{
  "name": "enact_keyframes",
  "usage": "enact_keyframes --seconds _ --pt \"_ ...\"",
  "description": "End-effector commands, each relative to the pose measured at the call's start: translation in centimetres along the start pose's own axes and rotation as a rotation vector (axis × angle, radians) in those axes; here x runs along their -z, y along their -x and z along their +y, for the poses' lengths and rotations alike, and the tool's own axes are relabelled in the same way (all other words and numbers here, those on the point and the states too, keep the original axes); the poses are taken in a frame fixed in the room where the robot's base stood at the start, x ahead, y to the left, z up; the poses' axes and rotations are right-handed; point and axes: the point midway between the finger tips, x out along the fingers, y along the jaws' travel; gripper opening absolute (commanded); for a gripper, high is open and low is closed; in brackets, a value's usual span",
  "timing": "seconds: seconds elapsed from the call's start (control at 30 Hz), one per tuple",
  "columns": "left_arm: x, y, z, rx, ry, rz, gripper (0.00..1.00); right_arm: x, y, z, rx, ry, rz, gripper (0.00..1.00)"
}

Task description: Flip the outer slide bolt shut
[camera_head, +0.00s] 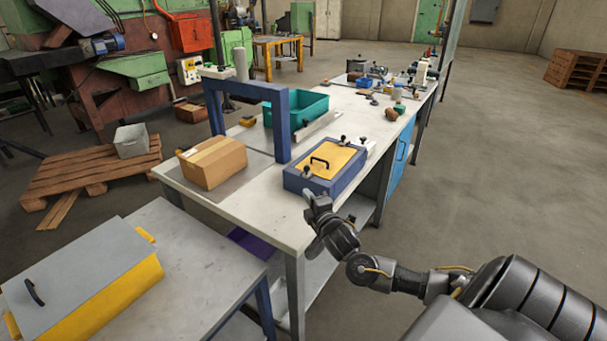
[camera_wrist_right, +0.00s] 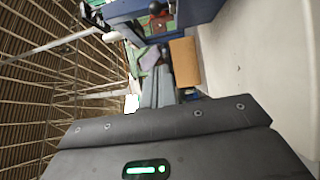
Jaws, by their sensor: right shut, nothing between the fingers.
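A blue box (camera_head: 292,183) with a yellow lid (camera_head: 335,161) and a black handle (camera_head: 320,161) sits on the near part of the long workbench. Small dark-knobbed latch parts (camera_head: 306,171) show at its near edge, with others (camera_head: 343,140) at its far edge. I cannot tell which one is the outer slide bolt or whether it is open. My right gripper (camera_head: 311,199) is shut and empty, just in front of the box's near right corner; I cannot tell whether it touches. My left gripper is out of view.
A blue frame (camera_head: 283,125), a cardboard box (camera_head: 213,163) and a teal bin (camera_head: 311,106) stand on the workbench (camera_head: 240,207) near the blue box. A grey-lidded yellow box (camera_head: 85,270) is on the lower table at left.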

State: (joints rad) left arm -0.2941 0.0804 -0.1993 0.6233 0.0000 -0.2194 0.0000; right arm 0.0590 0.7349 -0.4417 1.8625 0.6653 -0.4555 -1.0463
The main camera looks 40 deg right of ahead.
Motion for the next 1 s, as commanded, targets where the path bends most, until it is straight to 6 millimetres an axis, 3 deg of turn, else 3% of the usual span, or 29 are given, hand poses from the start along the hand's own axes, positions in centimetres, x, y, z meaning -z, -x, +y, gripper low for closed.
enact_keyframes --seconds 0.1,0.2,0.5,0.67,0.8,1.0 --pt "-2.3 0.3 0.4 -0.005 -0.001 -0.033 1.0 0.0 -0.3 0.1 0.0 0.0 -0.001 0.0" --pt "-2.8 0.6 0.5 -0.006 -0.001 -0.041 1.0 0.0 -1.2 0.1 -0.001 -0.001 -0.002 0.0" --pt "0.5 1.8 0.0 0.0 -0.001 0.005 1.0 0.0 -7.1 0.3 0.0 -0.001 -0.003 0.0" --pt "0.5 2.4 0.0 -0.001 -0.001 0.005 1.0 0.0 -10.2 0.3 -0.001 -0.002 -0.003 0.0" --pt "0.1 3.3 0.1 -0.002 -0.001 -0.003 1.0 -2.1 -10.6 0.2 0.002 0.002 -0.002 0.0" --pt "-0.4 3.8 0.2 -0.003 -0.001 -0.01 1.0 -3.6 -10.9 0.0 0.002 -0.001 0.0 0.0"
